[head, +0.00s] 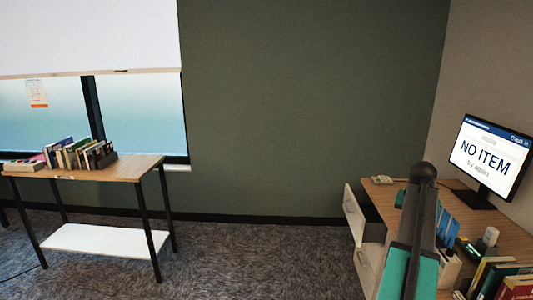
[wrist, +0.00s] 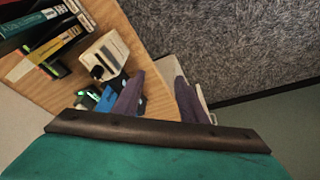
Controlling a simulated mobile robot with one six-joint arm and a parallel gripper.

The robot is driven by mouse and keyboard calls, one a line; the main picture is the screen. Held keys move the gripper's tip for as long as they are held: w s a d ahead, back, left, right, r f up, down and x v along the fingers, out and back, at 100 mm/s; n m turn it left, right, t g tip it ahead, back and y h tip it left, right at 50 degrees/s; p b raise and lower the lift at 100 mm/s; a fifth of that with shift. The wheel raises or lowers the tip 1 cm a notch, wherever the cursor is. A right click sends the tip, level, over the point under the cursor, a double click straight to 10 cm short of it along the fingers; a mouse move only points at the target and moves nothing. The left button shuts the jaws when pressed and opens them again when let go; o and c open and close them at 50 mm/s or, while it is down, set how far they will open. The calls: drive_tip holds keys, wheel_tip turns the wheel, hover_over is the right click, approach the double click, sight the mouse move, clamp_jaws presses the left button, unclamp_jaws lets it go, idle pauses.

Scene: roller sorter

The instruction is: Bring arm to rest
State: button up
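My arm shows in the head view as a teal and black link with a rounded dark end, raised in front of the desk at the right. My gripper cannot be made out in that view. In the wrist view, a dark bar and a teal surface of my own fill the bottom. Beyond the bar, two purple-grey fingers of my gripper (wrist: 159,80) stand apart. Bare desk top shows between them, and I see nothing held. The gripper is over or near the desk edge; its exact height is unclear.
The wooden desk (head: 395,191) holds a monitor (head: 490,156) reading "NO ITEM", books (head: 494,277) and small devices. A white drawer (head: 354,214) stands out at its left. A table (head: 125,171) with books (head: 78,154) stands at left. Carpet between is clear.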

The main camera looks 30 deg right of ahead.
drive_tip(key=w+a+f+n+g+y, duration=0.1)
drive_tip(key=w+a+f+n, duration=0.1)
drive_tip(key=w+a+f, duration=0.45)
drive_tip(key=w+a+f+n+y, duration=0.1)
drive_tip(key=w+a+f, duration=0.3)
drive_tip(key=a+f, duration=0.6)
drive_tip(key=w+a+f+n+g+y, duration=0.1)
drive_tip(key=w+a+f+n, duration=0.1)
drive_tip(key=w+a+f, duration=0.5)
drive_tip(key=s+a+f+n, duration=0.1)
drive_tip(key=a+f+n, duration=0.1)
drive_tip(key=a+f, duration=1)
drive_tip(key=s+a+f+n+g, duration=0.1)
drive_tip(key=s+a+f, duration=0.25)
drive_tip(key=a, duration=0.35)
drive_tip(key=s+a+f+n+g, duration=0.1)
drive_tip(key=s+a+f, duration=0.25)
drive_tip(key=a, duration=0.45)
drive_tip(key=s+a+f+n+g, duration=0.1)
drive_tip(key=s+a+f, duration=0.2)
drive_tip(key=a+f, duration=0.3)
drive_tip(key=s+a+f+n+g, duration=0.1)
drive_tip(key=s+a+f, duration=0.1)
drive_tip(key=s+a, duration=0.3)
drive_tip(key=s+a+f+n, duration=0.2)
drive_tip(key=s+a, duration=0.3)
drive_tip(key=s, duration=0.8)
drive_tip(key=shift+a+f+g, duration=0.15)
drive_tip(key=shift+f+g, duration=0.25)
drive_tip(key=shift+f, duration=0.15)
